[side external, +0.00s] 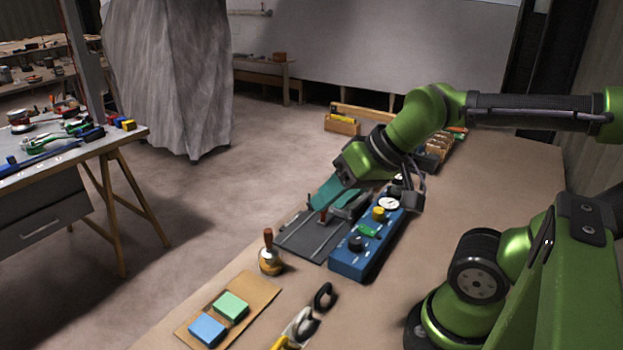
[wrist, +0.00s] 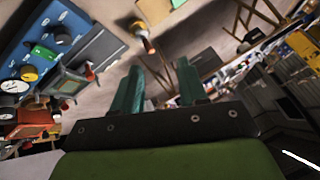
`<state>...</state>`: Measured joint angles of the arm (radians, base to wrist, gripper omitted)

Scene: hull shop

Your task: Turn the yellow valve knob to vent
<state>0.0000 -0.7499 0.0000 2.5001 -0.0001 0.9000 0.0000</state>
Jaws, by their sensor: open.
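The yellow valve knob (side external: 379,213) sits on top of a blue box (side external: 349,263), between a round white gauge (side external: 388,203) and a green tag (side external: 368,231). A black knob (side external: 356,243) is at the box's near end. In the wrist view the yellow knob (wrist: 30,73) is at the left, well off to the side of my fingers. My gripper (side external: 327,203) has teal fingers and hangs left of the box, apart from the knob. The wrist view shows my gripper (wrist: 161,82) open, with nothing between its fingers. The knob's pointer and any vent mark are too small to read.
A dark plate with rails (side external: 310,240) lies left of the box, below my gripper. A wooden-handled tool (side external: 268,255) stands nearer, beyond a tray (side external: 185,325) with green and blue blocks. The bench (side external: 480,200) right of the box is largely clear.

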